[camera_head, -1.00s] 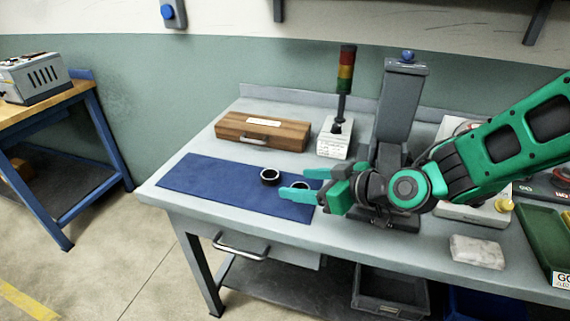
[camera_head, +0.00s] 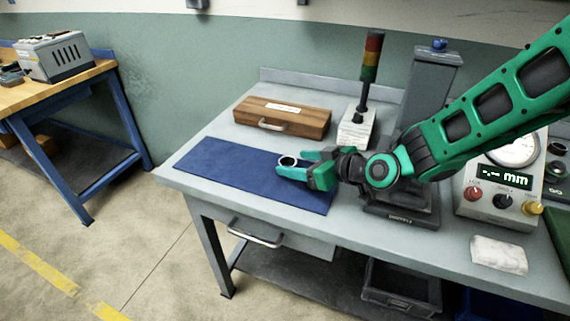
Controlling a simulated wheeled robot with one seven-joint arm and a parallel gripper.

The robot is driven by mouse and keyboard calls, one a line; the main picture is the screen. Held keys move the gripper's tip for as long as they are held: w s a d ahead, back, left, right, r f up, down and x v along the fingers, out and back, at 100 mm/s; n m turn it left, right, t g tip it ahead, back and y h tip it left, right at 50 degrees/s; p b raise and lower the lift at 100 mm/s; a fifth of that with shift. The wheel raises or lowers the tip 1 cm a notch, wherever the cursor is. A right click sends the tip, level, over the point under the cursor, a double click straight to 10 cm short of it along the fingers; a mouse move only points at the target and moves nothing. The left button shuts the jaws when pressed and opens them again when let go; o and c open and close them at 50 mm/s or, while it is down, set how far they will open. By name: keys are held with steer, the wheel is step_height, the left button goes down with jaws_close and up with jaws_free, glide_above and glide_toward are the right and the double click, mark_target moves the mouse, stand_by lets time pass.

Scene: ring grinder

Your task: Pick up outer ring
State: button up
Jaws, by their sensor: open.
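A dark ring with a pale rim (camera_head: 288,160) lies on the blue mat (camera_head: 225,163) in the head view. My gripper (camera_head: 297,165) is open and low over the mat, reaching in from the right. Its green fingertips are at the ring, one on the far side and one on the near side. Whether they touch it I cannot tell. No second ring shows; the gripper covers part of the mat to the right.
A wooden case (camera_head: 283,118) stands behind the mat. A signal tower (camera_head: 366,75) and a grey column press (camera_head: 428,90) stand at the back. The mat's left part is clear.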

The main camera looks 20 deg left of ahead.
steer(key=shift+x, duration=1.05)
steer(key=c, duration=1.2)
steer(key=shift+r, duration=0.15)
